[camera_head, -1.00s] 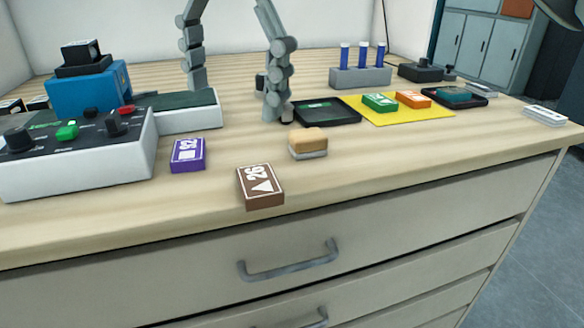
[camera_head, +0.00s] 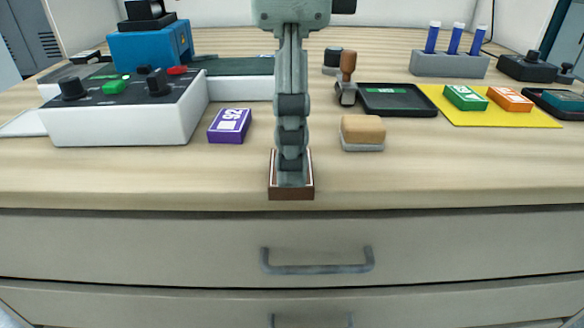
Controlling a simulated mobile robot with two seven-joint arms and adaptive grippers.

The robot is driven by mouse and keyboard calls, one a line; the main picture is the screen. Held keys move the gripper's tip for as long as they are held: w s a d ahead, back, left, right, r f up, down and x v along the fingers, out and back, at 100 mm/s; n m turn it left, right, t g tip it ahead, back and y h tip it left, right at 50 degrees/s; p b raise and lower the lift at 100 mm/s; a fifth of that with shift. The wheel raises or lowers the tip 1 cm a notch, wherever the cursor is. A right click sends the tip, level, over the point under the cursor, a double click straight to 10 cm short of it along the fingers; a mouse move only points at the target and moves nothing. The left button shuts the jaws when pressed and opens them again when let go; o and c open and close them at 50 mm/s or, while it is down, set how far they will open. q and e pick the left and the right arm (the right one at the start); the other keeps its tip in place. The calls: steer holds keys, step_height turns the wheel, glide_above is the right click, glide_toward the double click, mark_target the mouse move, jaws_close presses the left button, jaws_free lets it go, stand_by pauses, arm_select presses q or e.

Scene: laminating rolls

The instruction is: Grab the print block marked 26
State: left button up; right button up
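The brown print block (camera_head: 273,187) lies near the table's front edge, at the middle of the picture. Its marking is hidden now; in the earlier frame its top reads 26. One of my grippers (camera_head: 292,180) points straight down over it, fingertips at the block. The fingers line up edge-on, so their spacing and any contact with the block are hidden. The arm behind this gripper is out of the picture, so I cannot tell which of my two it is. Only one gripper shows.
A purple block (camera_head: 229,125) lies to the left, near a white control box (camera_head: 130,125). A tan-topped block (camera_head: 362,132) sits close on the right. A black tray (camera_head: 398,100) and a yellow mat (camera_head: 470,118) with green and orange blocks are farther right.

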steer(key=shift+f, duration=1.25)
steer(key=c, duration=1.2)
steer(key=shift+r, duration=0.15)
